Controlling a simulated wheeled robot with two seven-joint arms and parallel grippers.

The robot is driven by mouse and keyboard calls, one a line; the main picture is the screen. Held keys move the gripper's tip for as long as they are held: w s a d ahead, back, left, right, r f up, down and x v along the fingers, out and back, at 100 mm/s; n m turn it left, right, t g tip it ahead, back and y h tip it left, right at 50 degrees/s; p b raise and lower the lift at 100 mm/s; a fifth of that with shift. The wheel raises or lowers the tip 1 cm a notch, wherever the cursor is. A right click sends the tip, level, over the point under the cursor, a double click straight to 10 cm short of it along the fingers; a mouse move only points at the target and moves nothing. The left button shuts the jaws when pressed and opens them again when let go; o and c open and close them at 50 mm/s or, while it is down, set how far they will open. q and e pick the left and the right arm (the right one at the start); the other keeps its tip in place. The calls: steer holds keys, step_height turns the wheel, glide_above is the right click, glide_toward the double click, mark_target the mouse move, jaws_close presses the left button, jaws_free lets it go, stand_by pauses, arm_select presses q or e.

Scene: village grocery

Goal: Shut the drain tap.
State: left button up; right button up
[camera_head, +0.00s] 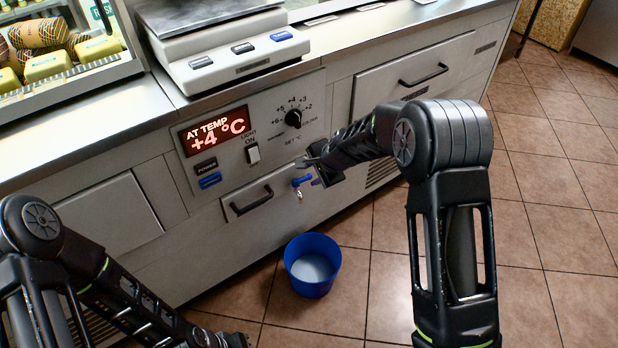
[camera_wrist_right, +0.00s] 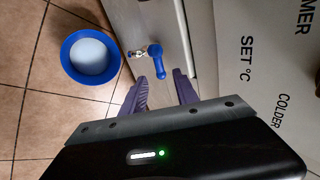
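The drain tap (camera_head: 301,181) is on the lower front of the cooler counter, with a blue lever and a small metal spout pointing down. In the right wrist view the blue lever (camera_wrist_right: 157,62) lies just beyond my fingertips, roughly in line with the gap between them. My right gripper (camera_wrist_right: 160,92) is open, its two purple fingers apart and empty. In the head view the right gripper (camera_head: 318,172) is just right of the tap, partly hidden by its own wrist. My left gripper (camera_head: 232,341) is at the bottom edge, its fingers not clear.
A blue bucket (camera_head: 313,289) with pale liquid stands on the tiled floor below the tap. A control panel (camera_head: 262,135) with a lit display, switch and black dial is above. A drawer handle (camera_head: 250,201) is left of the tap. The floor to the right is clear.

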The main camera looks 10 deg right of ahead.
mark_target(307, 178)
steer(key=x, duration=0.4)
steer(key=shift+f+b, duration=0.15)
steer(key=shift+b, duration=0.25)
steer(key=shift+c, duration=0.6)
jaws_close()
